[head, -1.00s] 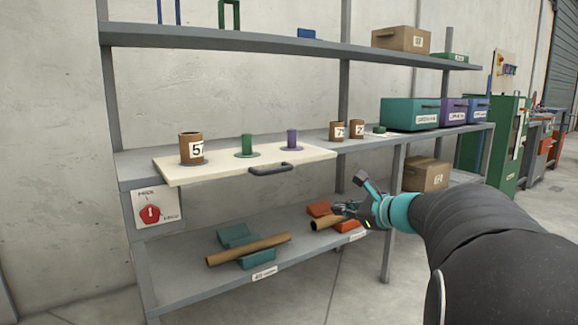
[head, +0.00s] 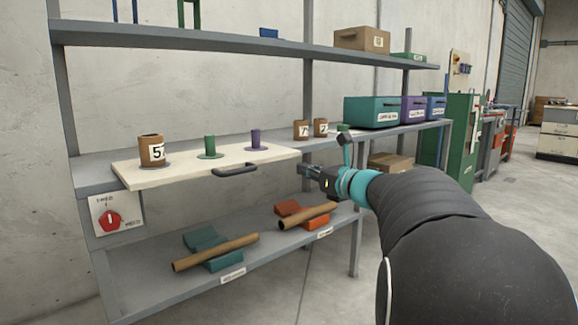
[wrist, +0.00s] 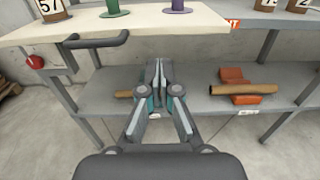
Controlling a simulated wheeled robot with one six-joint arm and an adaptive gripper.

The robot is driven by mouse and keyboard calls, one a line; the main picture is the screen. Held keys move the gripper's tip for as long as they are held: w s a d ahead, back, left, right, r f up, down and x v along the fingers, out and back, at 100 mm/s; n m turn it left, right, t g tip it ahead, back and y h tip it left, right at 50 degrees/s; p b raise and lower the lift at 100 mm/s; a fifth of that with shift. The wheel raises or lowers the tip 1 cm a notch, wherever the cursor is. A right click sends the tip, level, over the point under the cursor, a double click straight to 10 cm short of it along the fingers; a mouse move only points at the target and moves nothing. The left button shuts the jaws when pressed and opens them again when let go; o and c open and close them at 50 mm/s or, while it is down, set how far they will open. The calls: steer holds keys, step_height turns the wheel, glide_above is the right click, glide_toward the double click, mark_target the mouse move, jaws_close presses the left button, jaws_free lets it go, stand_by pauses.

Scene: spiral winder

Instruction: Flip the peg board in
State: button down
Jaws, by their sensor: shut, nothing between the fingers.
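The cream peg board (head: 135,178) sticks out past the front edge of the middle shelf. In the wrist view the shut fingers (wrist: 160,72) are to the right of the handle (wrist: 92,42), below the board's front edge (wrist: 190,28).
Brown tubes rest on teal (head: 224,262) and orange (head: 288,208) cradles on the lower shelf. Two small numbered tubes (head: 301,129) stand right of the board. Teal (head: 372,110) and purple bins are farther right. A red knob (head: 109,219) is on the left. Floor is open at right.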

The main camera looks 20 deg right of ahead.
glide_toward(244, 151)
steer(key=v, duration=0.4)
steer(key=shift+s+d, duration=0.15)
steer(key=shift+d, duration=0.1)
steer(key=p+x, duration=0.5)
steer(key=x, duration=1)
steer(key=shift+f, duration=0.1)
steer(key=b+v, duration=0.2)
steer(key=v, duration=1.1)
steer(key=shift+s+d+b, duration=0.15)
steer(key=shift+s+b, duration=0.2)
steer(key=shift+s, duration=0.05)
